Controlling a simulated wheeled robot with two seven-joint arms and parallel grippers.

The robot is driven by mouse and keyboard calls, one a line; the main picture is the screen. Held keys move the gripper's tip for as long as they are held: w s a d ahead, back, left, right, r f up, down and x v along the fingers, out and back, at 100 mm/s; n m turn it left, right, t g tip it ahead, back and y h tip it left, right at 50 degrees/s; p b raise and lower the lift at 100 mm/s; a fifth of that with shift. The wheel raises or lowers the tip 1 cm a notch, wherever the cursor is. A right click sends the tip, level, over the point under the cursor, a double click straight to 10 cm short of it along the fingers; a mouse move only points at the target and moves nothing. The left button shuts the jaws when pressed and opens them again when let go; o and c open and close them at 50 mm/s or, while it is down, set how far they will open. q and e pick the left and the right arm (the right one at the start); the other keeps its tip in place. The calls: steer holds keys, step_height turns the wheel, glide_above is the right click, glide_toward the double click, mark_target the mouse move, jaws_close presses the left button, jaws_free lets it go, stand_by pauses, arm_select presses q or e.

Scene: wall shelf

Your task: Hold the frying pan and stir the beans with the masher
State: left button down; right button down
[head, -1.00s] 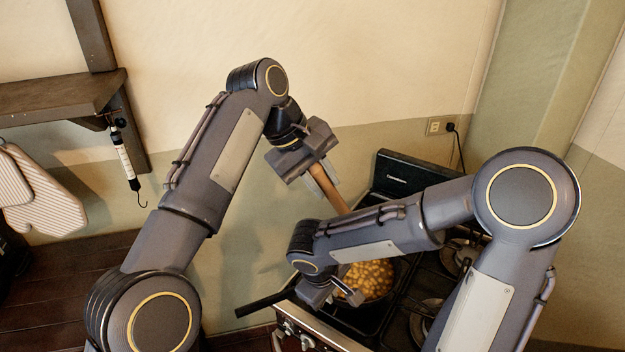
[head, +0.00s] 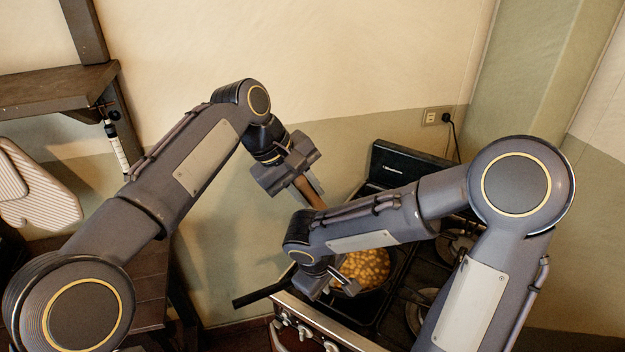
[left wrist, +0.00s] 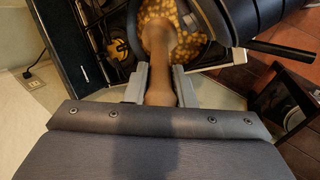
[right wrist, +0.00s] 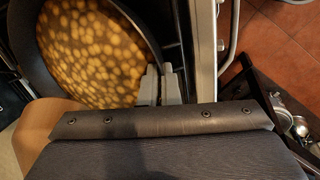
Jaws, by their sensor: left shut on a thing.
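The frying pan (head: 341,294) is on the stove with orange-brown beans (head: 366,268) in it; its dark handle (head: 262,294) points left. The beans also fill much of the right wrist view (right wrist: 92,50). My left gripper (head: 302,187) is shut on the wooden handle of the masher (left wrist: 158,75), above the pan.
The stove (head: 395,318) has free burners right of the pan, partly behind my right arm. Its raised back panel (head: 410,165) stands near the wall. A wooden shelf (head: 55,90), a hanging scale (head: 116,145) and a striped board (head: 45,195) are at the left.

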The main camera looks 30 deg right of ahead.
arm_select(q)
steer(key=shift+a+f, duration=0.25)
steer(key=shift+f, duration=0.1)
steer(key=shift+x, duration=2.65)
steer(key=shift+d, duration=0.1)
